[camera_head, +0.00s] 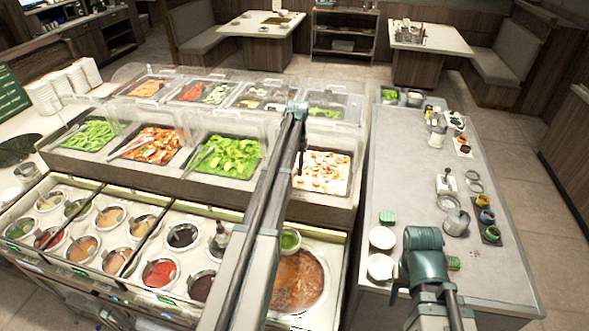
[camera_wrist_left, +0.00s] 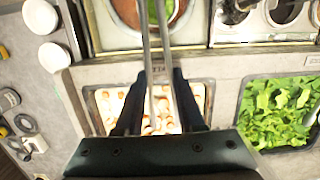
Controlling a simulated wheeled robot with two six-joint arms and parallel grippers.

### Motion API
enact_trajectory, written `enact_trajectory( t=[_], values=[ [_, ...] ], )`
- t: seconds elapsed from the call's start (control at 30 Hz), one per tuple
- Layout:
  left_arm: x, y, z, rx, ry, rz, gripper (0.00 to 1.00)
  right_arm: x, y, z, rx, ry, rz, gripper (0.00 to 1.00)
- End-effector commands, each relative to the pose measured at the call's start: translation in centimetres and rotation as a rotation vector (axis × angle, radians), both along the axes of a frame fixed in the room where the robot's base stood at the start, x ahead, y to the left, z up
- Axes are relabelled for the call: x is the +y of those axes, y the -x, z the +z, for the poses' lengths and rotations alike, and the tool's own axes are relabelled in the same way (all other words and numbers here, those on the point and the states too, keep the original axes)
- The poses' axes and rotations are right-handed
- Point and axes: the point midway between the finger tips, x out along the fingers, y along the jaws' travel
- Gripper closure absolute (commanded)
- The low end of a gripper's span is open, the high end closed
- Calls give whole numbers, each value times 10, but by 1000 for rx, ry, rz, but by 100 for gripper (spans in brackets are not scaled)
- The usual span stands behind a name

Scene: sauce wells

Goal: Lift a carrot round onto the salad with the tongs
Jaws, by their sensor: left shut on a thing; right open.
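My left gripper (camera_wrist_left: 160,80) is shut on the metal tongs (camera_wrist_left: 165,35), whose two long arms run between the dark fingers and out of the top of the left wrist view. The tongs' tips are out of that view, so I cannot tell whether they hold anything. The carrot rounds lie among pale pieces in a tray (camera_head: 322,172), with the left gripper (camera_head: 301,152) over its left side in the head view. The green leafy salad (camera_head: 235,155) fills the bin to the left; it also shows in the left wrist view (camera_wrist_left: 262,120). My right gripper is out of view.
Clear covers (camera_head: 262,95) rise behind the bins. Sauce wells (camera_head: 160,272) and a soup pot (camera_head: 300,282) sit in front. The grey counter (camera_head: 410,165) on the right carries white bowls (camera_head: 382,238), small pots and jars, with bare room in its middle.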

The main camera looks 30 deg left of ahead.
Motion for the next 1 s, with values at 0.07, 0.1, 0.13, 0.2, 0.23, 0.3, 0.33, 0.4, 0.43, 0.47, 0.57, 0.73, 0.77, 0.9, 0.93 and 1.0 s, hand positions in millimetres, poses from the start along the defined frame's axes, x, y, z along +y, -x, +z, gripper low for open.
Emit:
enact_trajectory(
  t=[0.07,0.1,0.13,0.2,0.23,0.3,0.33,0.4,0.43,0.47,0.57,0.73,0.77,0.9,0.93,1.0],
  values=[
    [0,0,-13,0,0,0,69,0,0,-13,0,1,4,50],
    [0,0,-17,0,0,0,69,0,0,-17,-1,0,7,50],
    [0,0,-20,0,0,0,69,0,0,-20,0,0,8,50],
    [0,0,-27,0,0,0,69,0,0,-27,0,0,10,50],
    [0,0,-30,0,0,0,69,0,0,-30,0,0,10,50],
    [0,0,-36,0,0,0,69,0,0,-36,0,0,10,50],
    [0,0,-39,0,0,0,69,0,0,-39,-1,0,10,50],
    [0,0,-46,0,0,0,69,0,0,-46,-1,0,10,50],
    [0,0,-49,0,0,0,69,0,-1,-48,-1,0,10,50],
    [0,0,-51,0,0,0,69,0,0,-51,-1,0,9,50],
    [0,0,-60,0,0,0,69,0,-1,-60,-1,0,8,50],
    [0,0,-70,0,0,0,69,0,-1,-70,-2,0,7,50],
    [0,0,-70,0,0,0,69,0,-1,-70,-2,0,7,50],
    [0,0,-71,0,0,0,69,0,-1,-71,-2,0,7,50],
    [0,0,-71,0,0,0,69,0,-1,-71,-2,0,7,50],
    [0,0,-70,0,0,0,69,0,-1,-70,-2,0,7,50]
  ],
)
